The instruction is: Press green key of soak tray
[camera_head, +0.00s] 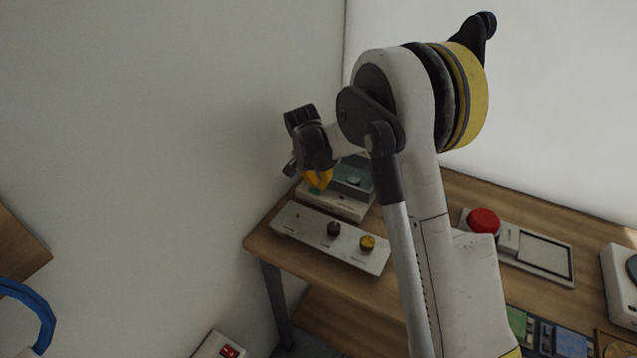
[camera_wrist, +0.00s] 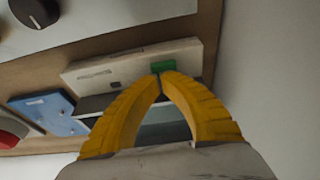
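The soak tray is a pale box with a dark grey basin behind its front strip; it stands at the back left of the table in the head view (camera_head: 345,205) and in the wrist view (camera_wrist: 112,70). Its green key (camera_wrist: 180,52) sits at one end of the strip; a bit of green also shows under my fingers in the head view (camera_head: 314,190). My gripper (camera_wrist: 159,69) has yellow fingers with their tips together and nothing between them. The tips overlap the key's edge in the wrist view; I cannot tell whether they touch it. My gripper also shows in the head view (camera_head: 318,183).
A pale panel (camera_head: 303,226) with a dark knob (camera_head: 333,229) and a yellow knob (camera_head: 367,243) lies in front of the tray. A red button (camera_head: 483,220) is to the right. The wall is close on the left. My arm hides the table's middle.

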